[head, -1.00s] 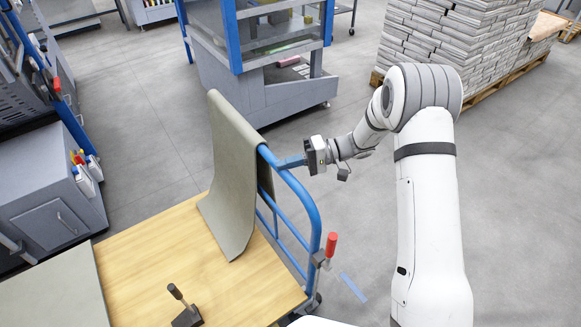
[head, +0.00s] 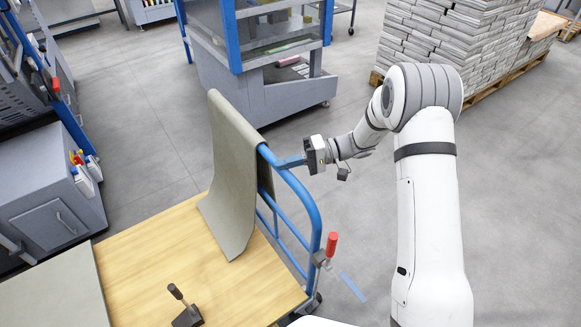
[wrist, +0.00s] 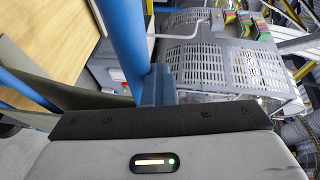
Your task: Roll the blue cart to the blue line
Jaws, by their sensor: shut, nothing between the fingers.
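The blue cart has a wooden deck (head: 235,285) and a blue tubular handle (head: 312,215) at its right end. A grey-green sheet (head: 232,175) hangs over the handle and onto the deck. My gripper (head: 283,163) is shut and empty, its blue fingertips at the upper bend of the handle. In the wrist view the fingers (wrist: 158,88) lie against or right beside the blue tube (wrist: 124,40); I cannot tell if they touch. A short blue line (head: 353,287) shows on the floor to the right of the cart.
A red-handled clamp (head: 330,246) sits on the handle's lower right. A black-handled tool (head: 183,306) stands on the deck. A grey machine with blue posts (head: 262,90) is behind, and pallet-stacked newspapers (head: 455,45) at back right. Grey floor between them is clear.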

